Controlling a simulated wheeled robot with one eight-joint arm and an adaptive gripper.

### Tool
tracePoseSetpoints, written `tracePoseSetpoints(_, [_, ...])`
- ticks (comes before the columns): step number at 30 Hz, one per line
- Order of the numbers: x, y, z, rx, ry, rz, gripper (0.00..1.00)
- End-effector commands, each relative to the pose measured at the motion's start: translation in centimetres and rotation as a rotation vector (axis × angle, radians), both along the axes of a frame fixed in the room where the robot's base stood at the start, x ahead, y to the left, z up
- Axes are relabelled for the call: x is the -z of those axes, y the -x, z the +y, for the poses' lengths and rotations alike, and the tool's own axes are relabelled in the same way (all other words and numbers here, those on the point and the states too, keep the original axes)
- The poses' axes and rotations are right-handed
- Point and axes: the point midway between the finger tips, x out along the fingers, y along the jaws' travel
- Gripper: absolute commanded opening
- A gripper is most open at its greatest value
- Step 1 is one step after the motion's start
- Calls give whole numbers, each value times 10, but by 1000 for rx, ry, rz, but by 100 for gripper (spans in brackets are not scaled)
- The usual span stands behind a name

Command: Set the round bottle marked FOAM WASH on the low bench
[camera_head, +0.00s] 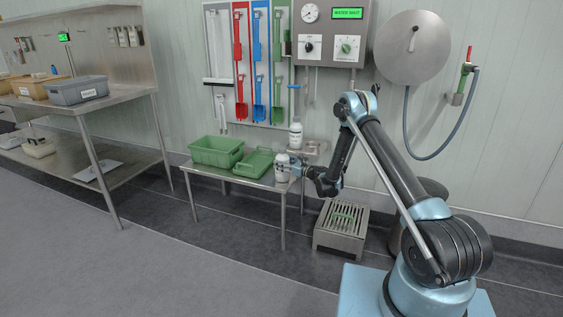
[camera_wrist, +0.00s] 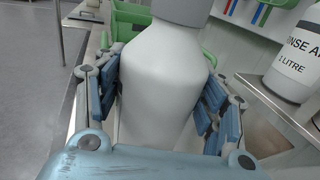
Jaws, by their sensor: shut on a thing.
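My gripper (camera_head: 291,169) is shut on a white bottle (camera_wrist: 160,85) with a grey cap. Its blue-padded fingers press on both sides of it. In the head view the held bottle (camera_head: 282,168) is upright over the right part of the low steel bench (camera_head: 228,179). I cannot tell whether its base touches the bench top. Its label is turned away in the wrist view and too small to read in the head view. A second white bottle (camera_head: 296,135) stands behind it; the wrist view shows "RINSE A" and "LITRE" on this bottle (camera_wrist: 297,55).
Two green trays, one deep (camera_head: 216,152) and one shallow (camera_head: 254,163), fill the bench's left and middle. A steel grated box (camera_head: 341,228) stands on the floor at right. A control panel (camera_head: 334,33) and coloured tools hang behind. A taller table (camera_head: 120,96) stands left.

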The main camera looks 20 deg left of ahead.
Motion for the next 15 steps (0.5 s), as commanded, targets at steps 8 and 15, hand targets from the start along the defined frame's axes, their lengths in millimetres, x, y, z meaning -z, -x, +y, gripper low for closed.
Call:
tracePoseSetpoints(8, [0,0,0,0,-1,1,15])
tracePoseSetpoints(15, [1,0,0,-1,0,0,84])
